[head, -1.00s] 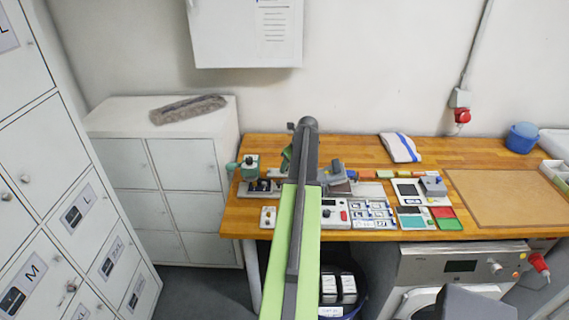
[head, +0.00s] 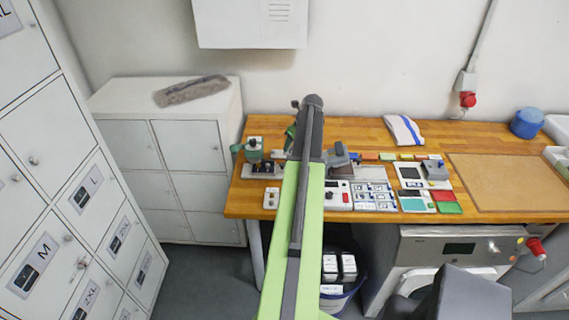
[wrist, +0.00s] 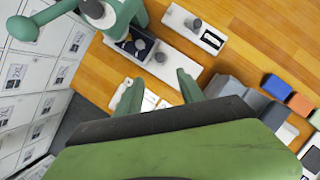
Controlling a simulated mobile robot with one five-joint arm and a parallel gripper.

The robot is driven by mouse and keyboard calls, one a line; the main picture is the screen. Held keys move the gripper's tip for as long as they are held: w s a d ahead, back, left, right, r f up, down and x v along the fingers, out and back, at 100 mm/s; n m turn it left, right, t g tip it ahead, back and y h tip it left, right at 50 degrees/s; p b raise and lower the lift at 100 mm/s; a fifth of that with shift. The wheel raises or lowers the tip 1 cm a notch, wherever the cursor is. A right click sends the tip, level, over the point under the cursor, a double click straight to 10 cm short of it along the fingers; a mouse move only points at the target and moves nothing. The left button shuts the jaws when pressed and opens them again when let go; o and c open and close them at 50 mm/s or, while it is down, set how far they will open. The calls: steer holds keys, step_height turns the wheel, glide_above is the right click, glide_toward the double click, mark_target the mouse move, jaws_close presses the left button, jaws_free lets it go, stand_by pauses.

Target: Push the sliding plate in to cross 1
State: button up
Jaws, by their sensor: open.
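In the wrist view a long pale plate (wrist: 182,69) with a grey knob (wrist: 160,57) lies on the wooden bench beside a green hand press (wrist: 98,12). A dark tray (wrist: 128,46) with round pieces sits at its press end. I take this for the sliding plate; no numbered cross is readable. The press also shows in the head view (head: 252,150). My gripper (wrist: 160,78) is open and empty, its two green fingers apart, above the bench just below the plate in the picture. I cannot tell if it touches. In the head view my arm hides most of it.
A second pale plate (wrist: 180,17) with a knob and dark slot lies beyond. Grey, blue and orange blocks (wrist: 277,87) stand at right. Lockers (head: 60,190) are at left. A brown board (head: 505,183) covers the bench's right; bare wood shows at its back.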

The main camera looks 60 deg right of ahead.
mark_target(283, 164)
steer(key=b+x, duration=1.2)
steer(key=x, duration=0.3)
steer(key=shift+s+b, duration=0.1)
steer(key=shift+b, duration=0.2)
steer(key=shift+r, duration=0.1)
steer(key=shift+c, duration=0.4)
jaws_close()
steer(key=shift+s, duration=0.15)
